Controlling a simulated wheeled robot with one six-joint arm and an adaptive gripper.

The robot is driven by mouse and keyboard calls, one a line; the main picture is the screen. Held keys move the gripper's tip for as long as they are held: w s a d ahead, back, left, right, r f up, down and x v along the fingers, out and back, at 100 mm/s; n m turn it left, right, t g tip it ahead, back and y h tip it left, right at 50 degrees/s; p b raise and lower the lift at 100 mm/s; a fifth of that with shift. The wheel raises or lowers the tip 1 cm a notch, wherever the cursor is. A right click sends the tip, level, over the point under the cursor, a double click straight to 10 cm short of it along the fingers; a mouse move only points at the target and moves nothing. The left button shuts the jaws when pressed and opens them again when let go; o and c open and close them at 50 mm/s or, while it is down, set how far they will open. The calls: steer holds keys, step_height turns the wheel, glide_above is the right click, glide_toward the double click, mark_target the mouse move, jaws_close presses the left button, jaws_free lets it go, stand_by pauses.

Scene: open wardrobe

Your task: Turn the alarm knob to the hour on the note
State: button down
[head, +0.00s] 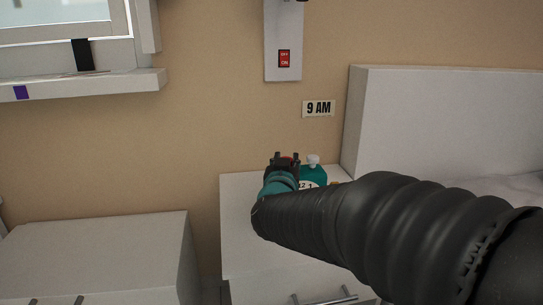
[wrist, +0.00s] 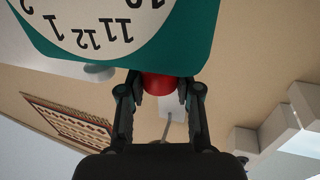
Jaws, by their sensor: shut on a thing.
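The note (head: 318,108) on the wall reads "9 AM". A teal alarm clock (head: 320,176) with a white dial stands on the white nightstand, mostly hidden behind my arm. In the wrist view the clock (wrist: 185,55) appears upside down, with 10, 11, 12, 1 and 2 on its dial. My gripper (head: 286,158) is at the clock's left side in the head view. In the wrist view my gripper (wrist: 158,92) is shut on a red knob (wrist: 158,84) at the clock's edge. The dial's hands and any knob pointer are out of sight.
The white nightstand (head: 240,215) has bare top to the left of my arm. A white bed headboard (head: 430,115) stands at right. A red switch (head: 284,58) on a white panel is above. A white cabinet (head: 100,245) stands at lower left.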

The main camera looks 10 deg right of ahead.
steer(key=m+g+h+p, duration=0.1)
steer(key=h+p, duration=0.1)
steer(key=m+g+h+p, duration=0.1)
steer(key=h+p, duration=0.1)
steer(key=shift+w+a+r+m, duration=0.1)
steer(key=shift+a+r+m, duration=0.05)
steer(key=shift+r+m, duration=0.2)
steer(key=m+g+h+p, duration=0.4)
steer(key=h, duration=0.1)
steer(key=shift+f+m+g, duration=0.3)
steer(key=shift+m+g, duration=0.05)
steer(key=shift+g, duration=0.05)
steer(key=shift+g+p, duration=0.3)
steer(key=c, duration=0.8)
jaws_free()
steer(key=shift+o, duration=0.2)
steer(key=v, duration=1.2)
steer(key=shift+f, duration=0.25)
